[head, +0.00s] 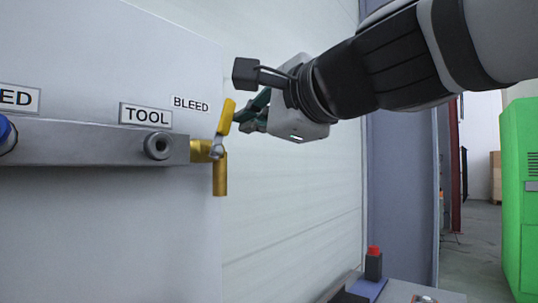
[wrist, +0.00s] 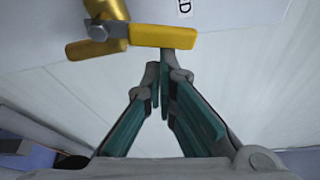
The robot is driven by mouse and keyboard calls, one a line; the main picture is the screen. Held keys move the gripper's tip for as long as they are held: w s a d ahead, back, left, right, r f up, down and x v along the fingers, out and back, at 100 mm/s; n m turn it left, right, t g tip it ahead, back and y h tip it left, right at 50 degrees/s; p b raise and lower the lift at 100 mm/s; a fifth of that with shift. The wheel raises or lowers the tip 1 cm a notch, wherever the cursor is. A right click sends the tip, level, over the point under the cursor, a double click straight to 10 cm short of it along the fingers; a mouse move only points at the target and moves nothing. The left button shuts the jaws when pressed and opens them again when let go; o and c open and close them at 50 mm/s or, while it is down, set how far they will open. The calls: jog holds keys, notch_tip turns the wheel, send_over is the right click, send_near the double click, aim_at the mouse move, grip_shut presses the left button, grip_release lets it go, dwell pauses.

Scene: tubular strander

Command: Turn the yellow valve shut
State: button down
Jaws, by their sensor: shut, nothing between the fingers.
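The yellow valve handle (head: 226,116) stands nearly upright in the head view, its top leaning slightly right. It rises from a nut on the brass valve body (head: 219,175), at the right end of the metal bar, below the BLEED label. In the wrist view the handle (wrist: 163,36) points right from the nut and brass body (wrist: 97,48). My gripper (head: 245,114) is just right of the handle, its fingers pointing left at it. In the wrist view my gripper (wrist: 160,75) is shut and empty, with fingertips at the handle's lower edge near its free end. I cannot tell whether they touch.
The metal bar (head: 90,143) carries a TOOL port (head: 158,146) and a blue fitting (head: 6,134) at the left. A box with a red top (head: 373,263) stands low at the right. A green cabinet (head: 520,200) is far right. Open space lies below my gripper.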

jog(key=shift+s+a+r+n+b, duration=0.35)
jog(key=shift+s+r+n+b, duration=0.05)
jog(key=shift+n+b, duration=0.3)
jog(key=shift+s, duration=0.1)
dwell(0.4)
